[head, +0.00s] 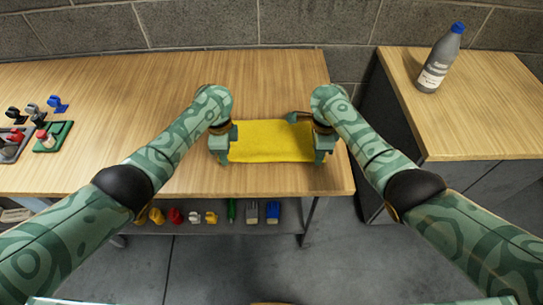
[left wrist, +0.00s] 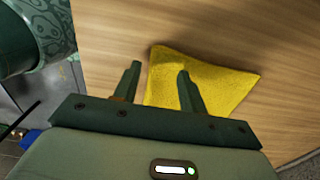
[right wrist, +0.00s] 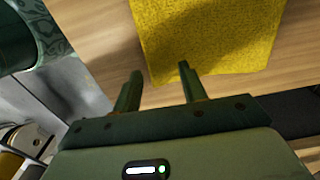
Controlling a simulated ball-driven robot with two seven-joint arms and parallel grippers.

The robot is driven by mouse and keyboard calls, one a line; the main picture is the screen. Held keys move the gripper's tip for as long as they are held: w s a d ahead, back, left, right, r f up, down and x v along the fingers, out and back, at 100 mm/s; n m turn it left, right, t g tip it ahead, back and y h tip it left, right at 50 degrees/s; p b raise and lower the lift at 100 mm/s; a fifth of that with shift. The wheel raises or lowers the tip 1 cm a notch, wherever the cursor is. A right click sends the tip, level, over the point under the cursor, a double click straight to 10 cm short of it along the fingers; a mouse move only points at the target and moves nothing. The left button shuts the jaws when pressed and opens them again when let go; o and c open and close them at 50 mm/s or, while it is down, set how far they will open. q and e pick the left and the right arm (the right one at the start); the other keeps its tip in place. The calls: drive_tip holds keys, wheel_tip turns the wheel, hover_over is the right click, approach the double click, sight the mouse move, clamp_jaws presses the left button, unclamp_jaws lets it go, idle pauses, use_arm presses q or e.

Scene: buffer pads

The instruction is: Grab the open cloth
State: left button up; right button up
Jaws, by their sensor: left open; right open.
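A yellow cloth (head: 270,141) lies spread flat on the wooden table between my two grippers. My left gripper (head: 222,158) is at the cloth's left end, open. In the left wrist view its fingers (left wrist: 157,80) point at the cloth (left wrist: 215,82), with one finger overlapping the cloth and the other just outside its edge. My right gripper (head: 322,157) is at the cloth's right end, open. In the right wrist view its fingers (right wrist: 160,85) point toward the near edge of the cloth (right wrist: 205,35). Whether either gripper touches the cloth cannot be told.
A grey bottle with a blue cap (head: 438,60) stands on a separate wooden counter (head: 450,130) at right. Small coloured items and a green tray (head: 52,137) sit at the table's far left. Several items, including a blue one (head: 272,212), lie on a shelf below. The table's back is clear.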

use_arm(q)
drive_tip(key=shift+f, duration=0.1)
use_arm(e)
drive_tip(key=shift+f, duration=0.1)
use_arm(q)
drive_tip(key=shift+f+b, duration=0.5)
drive_tip(key=shift+f, duration=0.05)
use_arm(e)
drive_tip(key=shift+f, duration=0.55)
use_arm(q)
drive_tip(key=shift+s, duration=0.1)
clamp_jaws()
use_arm(e)
drive_tip(key=shift+s, duration=0.1)
clamp_jaws()
use_arm(q)
drive_tip(key=shift+r, duration=0.1)
